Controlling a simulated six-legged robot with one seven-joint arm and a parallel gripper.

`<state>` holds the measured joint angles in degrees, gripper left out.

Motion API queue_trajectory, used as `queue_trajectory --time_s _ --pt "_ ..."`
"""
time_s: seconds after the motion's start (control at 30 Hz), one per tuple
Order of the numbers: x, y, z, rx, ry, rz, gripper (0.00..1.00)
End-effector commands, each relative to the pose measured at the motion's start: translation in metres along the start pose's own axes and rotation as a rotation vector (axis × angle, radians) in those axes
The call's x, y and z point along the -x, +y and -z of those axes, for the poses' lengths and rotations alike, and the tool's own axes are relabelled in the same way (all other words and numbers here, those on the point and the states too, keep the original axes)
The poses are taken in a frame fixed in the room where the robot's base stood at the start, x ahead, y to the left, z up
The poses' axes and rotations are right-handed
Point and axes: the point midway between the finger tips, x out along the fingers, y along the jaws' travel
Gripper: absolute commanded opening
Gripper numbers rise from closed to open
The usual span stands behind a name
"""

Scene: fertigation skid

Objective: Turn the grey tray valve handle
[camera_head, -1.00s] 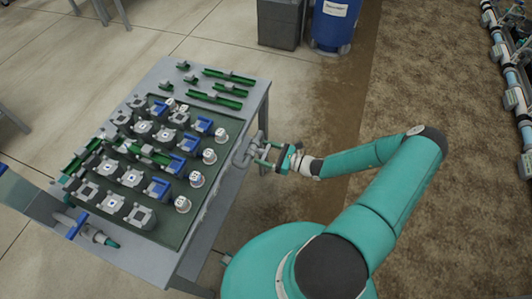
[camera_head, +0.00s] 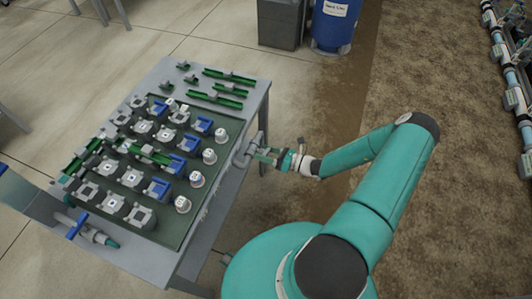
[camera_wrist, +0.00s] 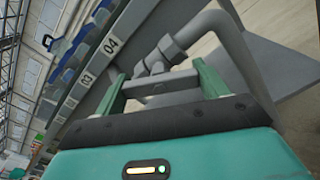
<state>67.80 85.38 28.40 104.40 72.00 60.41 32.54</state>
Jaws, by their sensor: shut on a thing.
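The grey tray valve handle (camera_wrist: 160,84) is a grey bar on a grey valve and pipe (camera_wrist: 214,28) at the table's side. In the wrist view my gripper (camera_wrist: 160,80) has one green finger at each end of the bar and is shut on it. In the head view my gripper (camera_head: 268,155) is at the table's right edge, against the grey valve pipe (camera_head: 243,150). The handle itself is small there and partly covered by the fingers.
The grey table (camera_head: 165,72) carries a green tray (camera_head: 172,236) with several blue, grey and white parts. Green strips (camera_head: 228,76) lie at its back. A number label 04 (camera_wrist: 111,45) is on the table's side. A blue barrel (camera_head: 334,25) and grey bin (camera_head: 279,24) stand behind.

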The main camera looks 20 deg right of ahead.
Motion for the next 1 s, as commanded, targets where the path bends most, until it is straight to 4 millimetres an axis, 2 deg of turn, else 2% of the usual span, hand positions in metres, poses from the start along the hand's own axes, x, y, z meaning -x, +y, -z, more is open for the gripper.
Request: queue_trajectory --time_s 0.7,1.0 --pt "0.0011 -0.0002 0.0008 -0.675 0.002 0.002 0.50" --pt "0.0016 -0.0004 0.0006 -0.887 0.001 0.002 0.50"
